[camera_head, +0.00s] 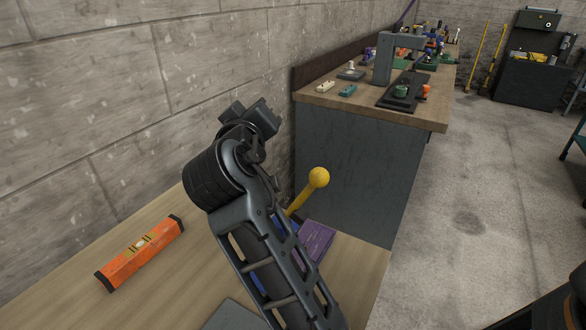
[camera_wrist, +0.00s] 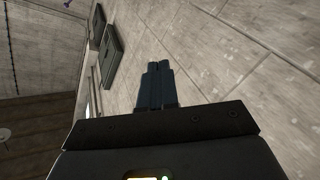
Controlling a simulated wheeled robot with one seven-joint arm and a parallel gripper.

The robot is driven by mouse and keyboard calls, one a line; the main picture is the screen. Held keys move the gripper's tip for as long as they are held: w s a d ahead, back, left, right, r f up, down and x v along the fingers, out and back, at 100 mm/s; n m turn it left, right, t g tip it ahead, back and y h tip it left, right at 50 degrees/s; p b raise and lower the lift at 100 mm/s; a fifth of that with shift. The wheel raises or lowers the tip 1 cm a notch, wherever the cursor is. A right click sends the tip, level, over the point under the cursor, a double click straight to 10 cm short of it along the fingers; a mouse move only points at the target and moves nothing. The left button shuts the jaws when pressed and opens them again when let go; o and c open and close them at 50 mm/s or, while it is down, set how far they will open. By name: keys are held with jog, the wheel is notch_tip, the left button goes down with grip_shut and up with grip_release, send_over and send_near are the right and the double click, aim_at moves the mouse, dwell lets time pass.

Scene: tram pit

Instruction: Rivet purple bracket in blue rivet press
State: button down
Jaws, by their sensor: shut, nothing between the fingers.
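My gripper (camera_head: 250,117) is raised above the near wooden bench, close to the block wall. In the wrist view its two fingers (camera_wrist: 157,72) are together with nothing between them, and they point toward the wall. The blue rivet press (camera_head: 289,224) stands on the near bench, mostly hidden behind my arm. Its yellow lever with a round knob (camera_head: 318,178) sticks up to the right of my arm. A purple piece (camera_head: 318,238), apparently the bracket, shows beside the press at my arm's right edge. My arm hides how it sits in the press.
A second bench (camera_head: 330,94) behind carries a grey C-shaped press (camera_head: 384,62) and several small parts. The concrete floor on the right (camera_head: 470,200) is clear.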

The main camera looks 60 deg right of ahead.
jog(key=s+a+r+m+g+y, duration=0.1)
jog(key=s+a+m+g+y, duration=0.25)
jog(key=a+g, duration=0.2)
jog(key=s+a+r+m+g+y, duration=0.2)
jog(key=a+m+g+y, duration=0.3)
jog(key=a, duration=0.2)
jog(key=s+r+p+x, duration=0.1)
jog(key=s+x, duration=0.1)
jog(key=x, duration=1)
jog(key=shift+s+d, duration=0.25)
jog(key=shift+d, duration=0.2)
